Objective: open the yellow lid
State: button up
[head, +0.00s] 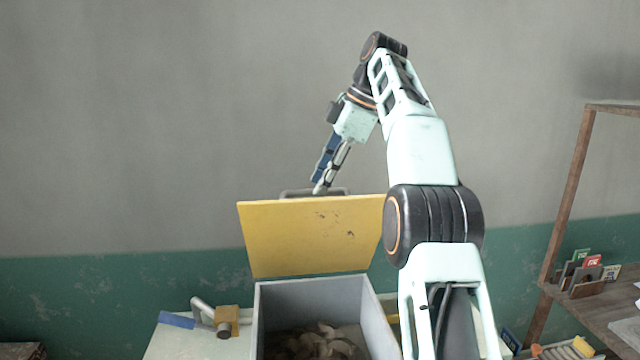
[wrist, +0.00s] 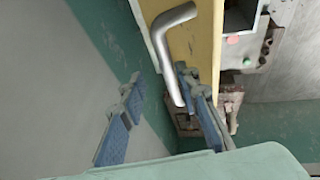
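The yellow lid (head: 310,235) stands raised, nearly upright, at the back edge of a grey box (head: 375,315). The grey bar handle (head: 292,192) shows along the lid's top edge, partly behind it. In the wrist view the lid (wrist: 205,45) is seen edge-on, with the bent handle (wrist: 161,35) reaching down towards the right finger. My gripper (head: 319,186) is at the handle, pointing down. In the wrist view my gripper (wrist: 160,115) has its blue-padded fingers wide apart. The handle's end is close to the right finger; I cannot tell whether they touch.
Brown-grey clay pieces (head: 318,343) lie in the box. A blue-handled tool and a tan block (head: 227,319) lie on the pale tabletop at left. A wooden shelf (head: 600,302) with small cards stands at right. A grey and green wall is behind; the space above the lid's left is clear.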

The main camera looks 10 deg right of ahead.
aim_at(381, 196)
jog(key=shift+s+d+r, duration=0.3)
jog(key=shift+d+r, duration=0.1)
jog(key=shift+r, duration=0.05)
jog(key=s+d, duration=0.1)
jog(key=d, duration=0.2)
jog(key=s+d, duration=0.2)
jog(key=d, duration=0.2)
jog(key=s+d, duration=0.2)
jog(key=d, duration=0.1)
jog(key=shift+d, duration=0.3)
jog(key=shift+f, duration=0.15)
